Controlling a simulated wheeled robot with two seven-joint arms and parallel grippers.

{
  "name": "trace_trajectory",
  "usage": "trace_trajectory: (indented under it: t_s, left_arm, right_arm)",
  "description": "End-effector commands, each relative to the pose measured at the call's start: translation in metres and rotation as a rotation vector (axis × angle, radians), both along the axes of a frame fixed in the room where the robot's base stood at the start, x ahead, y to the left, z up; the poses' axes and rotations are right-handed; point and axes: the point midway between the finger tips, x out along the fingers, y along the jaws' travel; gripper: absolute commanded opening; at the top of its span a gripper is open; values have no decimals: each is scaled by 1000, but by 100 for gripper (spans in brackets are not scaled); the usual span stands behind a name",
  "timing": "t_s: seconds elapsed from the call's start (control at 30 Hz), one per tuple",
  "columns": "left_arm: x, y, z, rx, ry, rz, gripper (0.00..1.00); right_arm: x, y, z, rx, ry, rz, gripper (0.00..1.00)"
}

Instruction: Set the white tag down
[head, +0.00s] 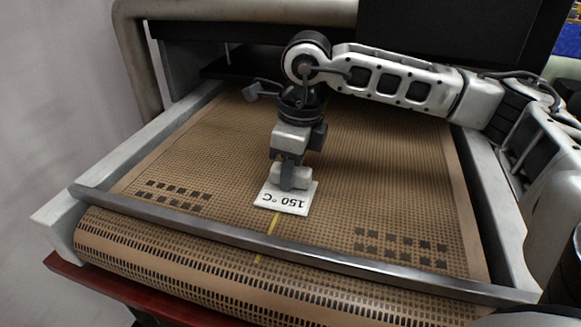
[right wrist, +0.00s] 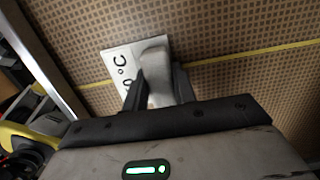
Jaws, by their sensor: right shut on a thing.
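The white tag (head: 287,202) is a flat plate marked "150 °C", with a raised grip block on it. In the head view it is at the middle of the brown perforated belt (head: 390,180), just behind the front metal bar. My right gripper (head: 289,181) points down and is shut on the tag's grip block. In the right wrist view the tag (right wrist: 123,62) shows with its block (right wrist: 156,75) between the two fingers. I cannot tell whether the plate touches the belt or hangs just above it. My left gripper is not in view.
A metal bar (head: 280,243) crosses the front of the belt, and metal side rails (head: 135,155) flank it. A yellow line (head: 272,226) runs along the belt near the tag. Dark square patches (head: 400,245) lie at the front left and front right. The belt around the tag is clear.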

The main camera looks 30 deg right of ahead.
Motion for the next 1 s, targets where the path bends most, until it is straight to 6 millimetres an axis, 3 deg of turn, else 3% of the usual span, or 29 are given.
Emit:
trace_trajectory:
  t_s: [0.27,0.3,0.37,0.77,1.0]
  left_arm:
    - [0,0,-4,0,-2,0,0]
    - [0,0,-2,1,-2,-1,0]
    - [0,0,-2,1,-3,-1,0]
    - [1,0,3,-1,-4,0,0]
    - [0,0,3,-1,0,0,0]
  right_arm:
    - [0,0,-5,1,-1,0,1]
    - [0,0,-3,1,-1,0,35]
    - [0,0,-3,1,-1,0,48]
    - [0,0,6,1,-2,-1,48]
    - [-4,-3,53,2,-6,-1,48]
